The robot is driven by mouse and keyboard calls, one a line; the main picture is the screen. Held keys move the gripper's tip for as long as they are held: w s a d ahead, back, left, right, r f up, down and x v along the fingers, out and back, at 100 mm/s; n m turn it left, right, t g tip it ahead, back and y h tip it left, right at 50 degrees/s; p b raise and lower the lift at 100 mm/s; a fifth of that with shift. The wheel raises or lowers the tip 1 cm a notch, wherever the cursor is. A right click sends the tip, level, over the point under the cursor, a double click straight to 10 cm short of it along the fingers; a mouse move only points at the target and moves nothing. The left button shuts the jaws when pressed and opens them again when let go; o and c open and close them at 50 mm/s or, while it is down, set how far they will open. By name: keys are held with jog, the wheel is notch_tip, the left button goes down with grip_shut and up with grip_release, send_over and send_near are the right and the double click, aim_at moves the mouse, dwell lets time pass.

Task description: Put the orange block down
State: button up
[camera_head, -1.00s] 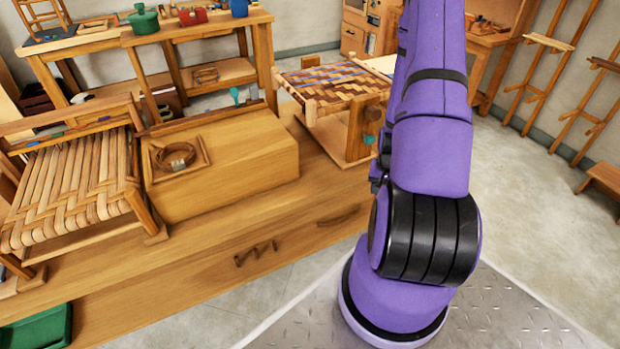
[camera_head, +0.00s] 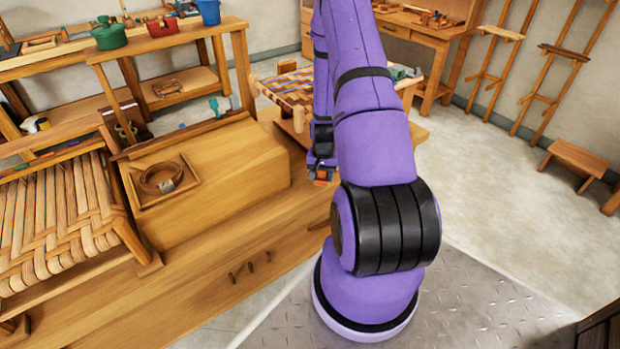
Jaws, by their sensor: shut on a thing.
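The orange block (camera_head: 322,174) is a small orange piece at the lower end of my gripper (camera_head: 322,168). My gripper is shut on it. My gripper shows small and dark, left of my purple arm, in front of the right part of the workbench. The block appears near the bench's right end; I cannot tell whether it touches anything below. My arm hides part of the bench and the woven seat behind it.
A wooden box (camera_head: 215,175) with a coil in a square frame (camera_head: 162,179) stands on the bench (camera_head: 200,285). A woven seat (camera_head: 290,90) is behind my gripper, another (camera_head: 55,220) at left. A stool (camera_head: 575,160) stands at far right.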

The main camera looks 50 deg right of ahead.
aim_at(311, 185)
jog(key=w, duration=0.4)
jog(key=shift+w+a+f, duration=0.1)
jog(key=shift+a+f, duration=0.05)
jog(key=shift+a, duration=0.05)
jog(key=shift+w+f, duration=0.15)
jog(key=shift+f, duration=0.75)
jog(key=shift+w+f, duration=0.1)
jog(key=shift+f, duration=0.8)
jog(key=shift+f, duration=0.1)
jog(key=o, duration=0.9)
notch_tip(311, 185, up, 12)
